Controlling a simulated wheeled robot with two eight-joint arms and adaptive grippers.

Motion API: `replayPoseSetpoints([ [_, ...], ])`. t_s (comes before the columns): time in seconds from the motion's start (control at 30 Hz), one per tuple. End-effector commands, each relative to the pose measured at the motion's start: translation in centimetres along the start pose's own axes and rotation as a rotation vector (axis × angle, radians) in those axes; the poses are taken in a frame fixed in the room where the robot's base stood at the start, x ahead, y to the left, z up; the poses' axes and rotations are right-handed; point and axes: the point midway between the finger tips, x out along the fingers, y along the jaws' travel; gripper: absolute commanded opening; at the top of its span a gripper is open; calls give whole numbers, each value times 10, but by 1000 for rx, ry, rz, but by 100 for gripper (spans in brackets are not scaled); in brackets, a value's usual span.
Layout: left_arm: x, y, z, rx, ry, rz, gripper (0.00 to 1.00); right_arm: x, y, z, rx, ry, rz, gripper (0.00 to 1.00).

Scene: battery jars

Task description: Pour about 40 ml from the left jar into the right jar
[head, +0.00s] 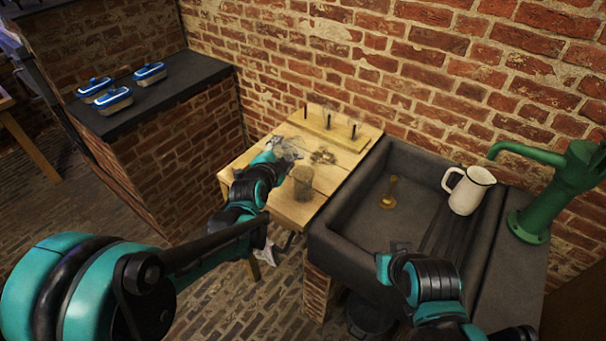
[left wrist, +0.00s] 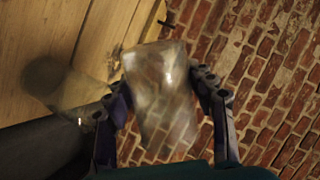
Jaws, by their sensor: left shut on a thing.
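My left gripper (head: 284,150) is shut on a clear glass jar (left wrist: 160,92) over the wooden table; the wrist view shows the jar between both fingers. In the head view the held jar is small and faint, and I cannot tell its tilt or liquid level. The other jar (head: 303,184), clear glass with a brownish look, stands on the table just to the right of and nearer than the held one. It also shows in the left wrist view (left wrist: 58,84), apart from the held jar. My right gripper (head: 392,256) is over the sink's front edge; its finger opening is unclear.
A rack with several dark pegs (head: 328,128) stands at the table's back, with small items (head: 323,156) before it. The dark sink (head: 345,205) adjoins on the right, with a white jug (head: 469,190) and green pump (head: 560,190). Blue-lidded boxes (head: 113,96) sit on the left ledge.

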Motion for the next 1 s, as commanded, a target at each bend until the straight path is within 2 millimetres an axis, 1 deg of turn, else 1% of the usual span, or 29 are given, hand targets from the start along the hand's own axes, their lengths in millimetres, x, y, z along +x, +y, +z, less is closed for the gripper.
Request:
replayPoseSetpoints([
  [0.7, 2, 4, 2, 118, -21, -43, 16, 7, 0, 5, 0, 0, 0, 0],
  [1.0, 0, 1, 2, 137, -25, -50, 16, 6, 0, 4, 0, 0, 0, 0],
])
